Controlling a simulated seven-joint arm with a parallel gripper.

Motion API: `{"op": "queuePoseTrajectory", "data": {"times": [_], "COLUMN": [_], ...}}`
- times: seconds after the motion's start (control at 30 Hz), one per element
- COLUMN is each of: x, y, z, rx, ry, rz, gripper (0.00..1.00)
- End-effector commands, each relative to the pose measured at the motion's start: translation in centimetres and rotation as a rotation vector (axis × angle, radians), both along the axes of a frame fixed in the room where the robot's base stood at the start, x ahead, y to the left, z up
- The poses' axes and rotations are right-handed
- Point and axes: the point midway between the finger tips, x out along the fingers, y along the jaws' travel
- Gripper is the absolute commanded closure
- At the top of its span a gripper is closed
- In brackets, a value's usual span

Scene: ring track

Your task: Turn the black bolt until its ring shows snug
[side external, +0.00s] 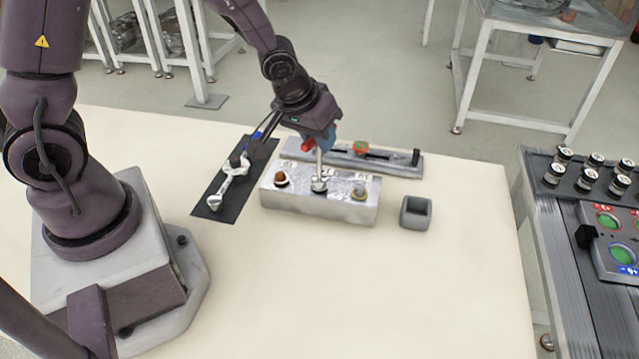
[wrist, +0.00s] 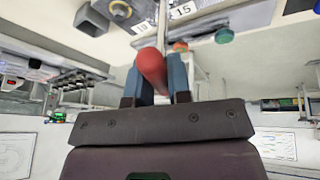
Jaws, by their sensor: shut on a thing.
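A silver block (side external: 330,205) stands on the table with three bolts in a row along its top. The left bolt (side external: 281,179) is brown and the right bolt (side external: 359,192) is tan. My gripper (side external: 320,142) is shut on a red-handled tool (side external: 308,145), also between the blue fingers in the wrist view (wrist: 153,70). The tool's silver shaft (wrist: 162,28) points down to the middle bolt (side external: 319,186), which looks dark at its base. The tool's end covers most of this bolt, so its ring and exact contact cannot be made out.
Wrenches (side external: 235,180) lie on a black mat (side external: 213,207) left of the block. A grey rail (side external: 400,163) with an orange knob (side external: 360,147) lies behind it. A small grey open box (side external: 416,213) stands to the right. The front table is clear.

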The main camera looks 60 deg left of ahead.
Motion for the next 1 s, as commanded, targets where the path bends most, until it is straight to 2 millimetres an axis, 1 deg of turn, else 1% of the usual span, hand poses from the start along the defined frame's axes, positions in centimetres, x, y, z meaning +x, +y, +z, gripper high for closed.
{"op": "queuePoseTrajectory", "data": {"times": [0.3, 0.7, 1.0], "x": [-0.01, -0.04, -0.03], "y": [0.05, 0.05, -0.02], "z": [-0.02, -0.10, -0.08], "rx": [-0.001, -0.001, 0.000], "ry": [0.001, 0.002, 0.000], "rz": [-0.009, -0.200, -0.211], "gripper": [1.00, 1.00, 1.00]}}
